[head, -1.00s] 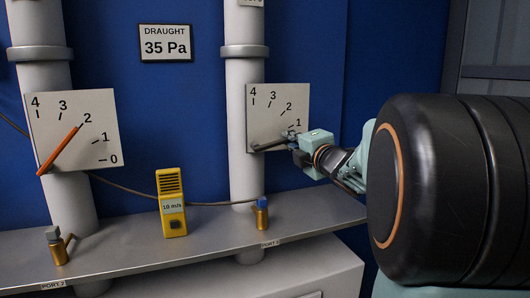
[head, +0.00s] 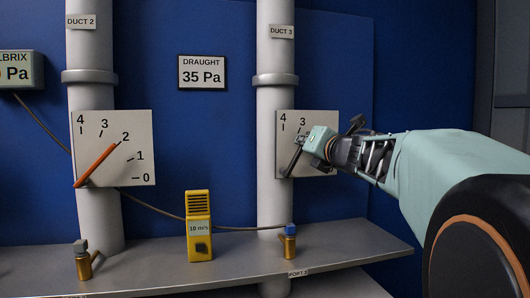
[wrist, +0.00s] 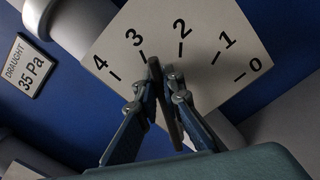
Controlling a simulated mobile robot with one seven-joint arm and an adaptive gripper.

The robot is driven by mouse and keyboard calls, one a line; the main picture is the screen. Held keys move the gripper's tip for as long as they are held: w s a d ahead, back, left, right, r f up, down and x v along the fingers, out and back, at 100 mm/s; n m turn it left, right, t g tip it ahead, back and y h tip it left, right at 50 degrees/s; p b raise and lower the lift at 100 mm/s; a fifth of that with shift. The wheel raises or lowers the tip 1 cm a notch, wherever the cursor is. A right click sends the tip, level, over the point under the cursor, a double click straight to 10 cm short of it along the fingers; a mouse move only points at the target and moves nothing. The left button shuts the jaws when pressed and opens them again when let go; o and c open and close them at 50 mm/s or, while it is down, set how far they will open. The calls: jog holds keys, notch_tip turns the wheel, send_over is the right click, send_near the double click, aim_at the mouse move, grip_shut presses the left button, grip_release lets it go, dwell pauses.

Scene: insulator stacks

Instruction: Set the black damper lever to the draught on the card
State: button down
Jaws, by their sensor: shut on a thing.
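The black damper lever (head: 292,161) is on the right-hand white dial plate (head: 321,166), marked 4 to 0, on the duct labelled DUCT 3. My gripper (wrist: 161,70) is shut on the lever (wrist: 166,108), its fingers on either side. In the wrist view the lever's tip lies close to the 3 mark, on the side towards 2. In the head view my gripper (head: 305,140) hides the lever's upper end and part of the scale. The card (head: 202,72) on the blue wall reads DRAUGHT 35 Pa; it also shows in the wrist view (wrist: 30,67).
An orange lever (head: 98,163) on the DUCT 2 dial points near 2. A yellow meter (head: 199,238) reading 10 m/s stands on the grey shelf (head: 345,243), between two brass fittings (head: 84,266) (head: 290,247). A partly cropped Pa display (head: 17,71) is at far left.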

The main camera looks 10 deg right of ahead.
jog(key=shift+a+r+n, duration=0.3)
jog(key=shift+a+n, duration=0.25)
jog(key=shift+n, duration=0.15)
jog(key=c, duration=2)
grip_release()
jog(key=shift+c, duration=0.2)
jog(key=shift+r, duration=4.95)
jog(key=shift+c, duration=0.2)
